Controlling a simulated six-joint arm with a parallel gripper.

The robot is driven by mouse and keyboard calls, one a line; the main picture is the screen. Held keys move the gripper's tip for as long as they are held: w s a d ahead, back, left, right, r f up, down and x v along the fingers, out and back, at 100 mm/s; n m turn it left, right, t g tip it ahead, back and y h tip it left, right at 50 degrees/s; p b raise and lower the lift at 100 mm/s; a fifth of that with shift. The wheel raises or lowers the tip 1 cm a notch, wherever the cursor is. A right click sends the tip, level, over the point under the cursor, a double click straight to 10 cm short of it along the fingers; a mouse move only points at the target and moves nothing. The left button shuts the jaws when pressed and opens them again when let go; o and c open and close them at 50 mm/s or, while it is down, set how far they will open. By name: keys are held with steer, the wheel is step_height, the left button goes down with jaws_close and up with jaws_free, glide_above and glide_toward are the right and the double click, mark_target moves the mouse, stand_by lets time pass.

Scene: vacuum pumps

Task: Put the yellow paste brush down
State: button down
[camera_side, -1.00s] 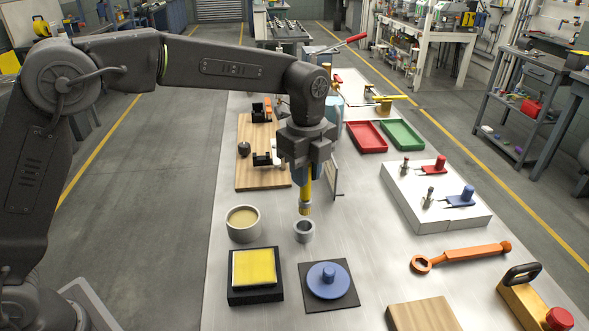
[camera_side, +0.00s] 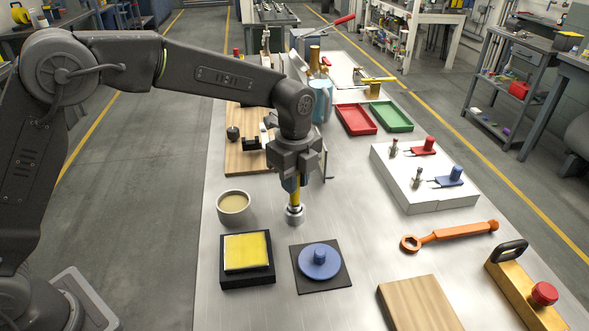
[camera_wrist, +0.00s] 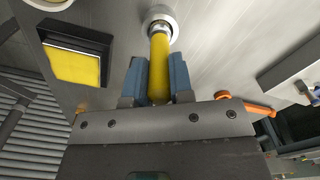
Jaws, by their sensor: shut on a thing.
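The yellow paste brush (camera_side: 295,198) is upright in my gripper (camera_side: 291,184), which is shut on its handle. In the wrist view the yellow handle (camera_wrist: 159,62) runs between the two blue-grey fingers of my gripper (camera_wrist: 158,80). The brush's lower end is at a small grey metal cup-like holder (camera_side: 295,215), which also shows in the wrist view (camera_wrist: 158,20). The lower end looks to be inside the holder's opening; the bristles are hidden, and I cannot tell how deep it sits.
A cup of tan paste (camera_side: 234,204) stands close on the left. A yellow pad in a black tray (camera_side: 247,253) and a blue disc on a black mat (camera_side: 319,261) are in front. An orange wrench (camera_side: 450,235) lies right. Bare table lies between the holder and the white block (camera_side: 432,187).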

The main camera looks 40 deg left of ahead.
steer(key=shift+f, duration=0.45)
stand_by(0.5)
steer(key=c, duration=0.9)
jaws_free()
steer(key=shift+r, duration=0.15)
step_height(320, 180, up, 14)
steer(key=shift+f, duration=0.2)
jaws_close()
stand_by(0.9)
